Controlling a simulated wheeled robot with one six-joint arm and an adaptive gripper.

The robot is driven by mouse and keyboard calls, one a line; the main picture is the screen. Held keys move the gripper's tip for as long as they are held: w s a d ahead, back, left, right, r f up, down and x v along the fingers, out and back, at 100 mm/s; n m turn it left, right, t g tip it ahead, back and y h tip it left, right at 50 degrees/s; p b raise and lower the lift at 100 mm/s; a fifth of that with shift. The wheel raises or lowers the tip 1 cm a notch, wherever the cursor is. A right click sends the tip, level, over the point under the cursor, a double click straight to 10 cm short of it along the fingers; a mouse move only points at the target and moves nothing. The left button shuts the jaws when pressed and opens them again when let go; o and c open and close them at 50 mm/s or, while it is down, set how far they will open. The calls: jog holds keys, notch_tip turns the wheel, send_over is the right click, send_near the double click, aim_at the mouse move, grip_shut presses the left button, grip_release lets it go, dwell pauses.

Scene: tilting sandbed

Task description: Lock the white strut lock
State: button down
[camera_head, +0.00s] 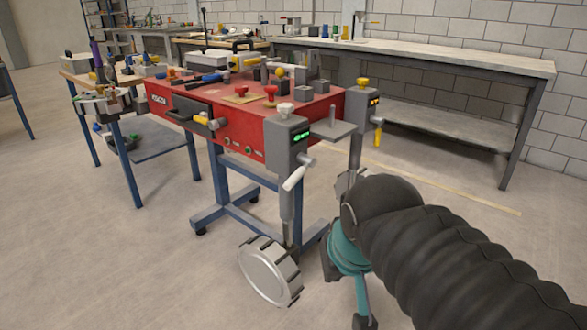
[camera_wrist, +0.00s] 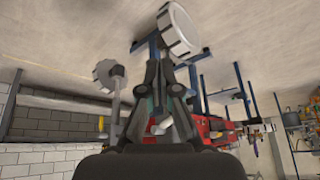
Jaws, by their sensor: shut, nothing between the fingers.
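The white strut lock is a pale lever (camera_head: 293,179) on the side of the grey front strut housing (camera_head: 287,137), slanting down to the left. A white knob (camera_head: 285,108) tops the same housing, and a small green display lights its face. My gripper (camera_wrist: 160,68) is shut and empty in the wrist view, its fingers close together before the strut's wheel. A pale cylinder (camera_wrist: 160,127) shows between the finger linkages there; I cannot tell if it is the lever. In the head view my dark sleeved arm stands right of the strut, and my fingertips are not clear.
The red sandbed (camera_head: 238,125) carries several blocks and knobs. A second strut with a yellow lever (camera_head: 377,136) stands behind to the right. A large grey wheel (camera_head: 269,272) is at the front strut's foot. A long workbench (camera_head: 440,60) lines the wall.

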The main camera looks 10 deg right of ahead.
aim_at(295, 176)
jog(key=w+a+r+m, duration=0.1)
jog(key=w+r+m, duration=0.3)
jog(key=w+r, duration=0.4)
jog(key=w+a+r+m+g+h+b, duration=0.1)
jog(key=w+r+m, duration=0.4)
jog(key=w, duration=1)
notch_tip(295, 176, up, 3)
jog(key=shift+r+h, duration=0.2)
jog(key=shift+h, duration=0.1)
jog(key=b+x, duration=0.1)
jog(key=x, duration=1.3)
jog(key=shift+s, duration=0.15)
jog(key=shift+f+b, duration=0.25)
jog(key=shift+b, duration=0.25)
